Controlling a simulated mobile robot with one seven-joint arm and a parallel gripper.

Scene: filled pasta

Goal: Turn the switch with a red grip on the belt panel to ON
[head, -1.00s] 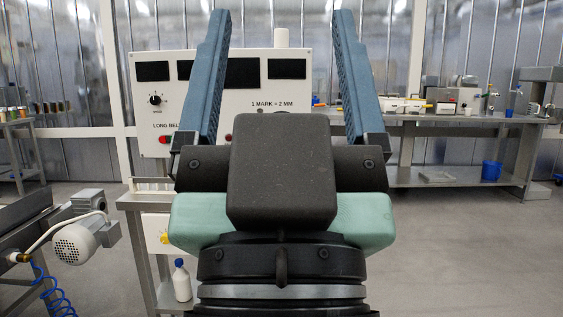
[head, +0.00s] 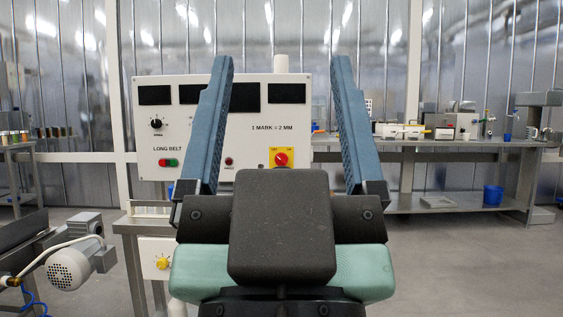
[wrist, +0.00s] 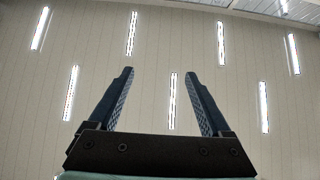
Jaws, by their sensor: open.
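The belt panel (head: 205,135) is a white upright box with dark displays and the words "LONG BELT" and "1 MARK = 2 MM". The switch with a red grip (head: 281,159) sits on a yellow plate at the panel's lower right. Its exact setting is too small to read. My gripper (head: 286,62) is open and empty, with its blue fingers pointing up in front of the panel. In the head view the switch shows between the fingers, just above my dark gripper body. In the wrist view my gripper (wrist: 160,72) is also open, with only ceiling and lights beyond it.
The panel also has a black knob (head: 156,124) and a green and red button pair (head: 168,162). A motor (head: 68,267) stands at the lower left. A long workbench (head: 440,143) with equipment runs along the back right. The floor at right is clear.

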